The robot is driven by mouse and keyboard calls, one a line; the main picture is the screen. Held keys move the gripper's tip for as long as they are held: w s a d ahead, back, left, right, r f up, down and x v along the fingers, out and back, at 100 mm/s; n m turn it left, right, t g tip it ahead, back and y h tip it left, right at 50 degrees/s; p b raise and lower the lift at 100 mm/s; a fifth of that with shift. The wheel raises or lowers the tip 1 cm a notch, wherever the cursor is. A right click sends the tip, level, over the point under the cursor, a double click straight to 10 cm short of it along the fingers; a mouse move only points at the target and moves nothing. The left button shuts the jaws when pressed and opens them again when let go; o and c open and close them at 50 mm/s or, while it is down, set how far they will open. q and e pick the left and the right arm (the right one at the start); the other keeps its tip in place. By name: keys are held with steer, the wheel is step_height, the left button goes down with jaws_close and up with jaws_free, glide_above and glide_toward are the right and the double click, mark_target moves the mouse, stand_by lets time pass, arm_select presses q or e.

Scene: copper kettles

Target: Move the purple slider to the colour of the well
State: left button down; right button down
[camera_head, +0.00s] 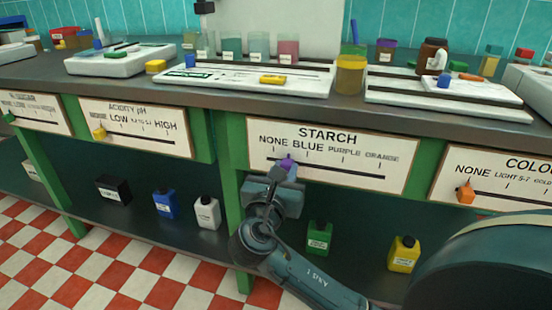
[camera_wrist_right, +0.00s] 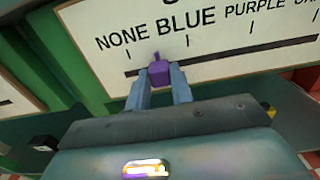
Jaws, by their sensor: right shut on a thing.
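The purple slider (camera_head: 287,163) sits on the dark slot of the STARCH board (camera_head: 330,184). The board reads NONE, BLUE, PURPLE, ORANGE from left to right. In the right wrist view, the slider (camera_wrist_right: 159,73) has its pointer about midway between the NONE and BLUE ticks. My right gripper (camera_wrist_right: 161,90) is shut on the slider, one finger on each side; it also shows below the board in the head view (camera_head: 282,178). A white tray (camera_head: 222,83) on the counter above holds a yellow piece (camera_head: 272,79); I cannot make out the well's colour. My left gripper is not in view.
An ACIDITY PH board (camera_head: 145,128) with a yellow slider (camera_head: 99,133) is to the left. Another board (camera_head: 500,181) with an orange slider (camera_head: 466,194) is to the right. Bottles stand on the lower shelf.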

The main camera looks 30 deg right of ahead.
mark_target(307, 164)
steer(key=shift+s+d+r+p, duration=0.2)
steer(key=shift+s+d+p, duration=0.8)
steer(key=shift+s, duration=0.2)
steer(key=shift+s+d+f, duration=0.25)
steer(key=shift+s+d, duration=0.1)
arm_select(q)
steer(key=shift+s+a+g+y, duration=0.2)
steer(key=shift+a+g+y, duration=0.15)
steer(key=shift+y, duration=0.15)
arm_select(e)
steer(key=c, duration=1.2)
jaws_free()
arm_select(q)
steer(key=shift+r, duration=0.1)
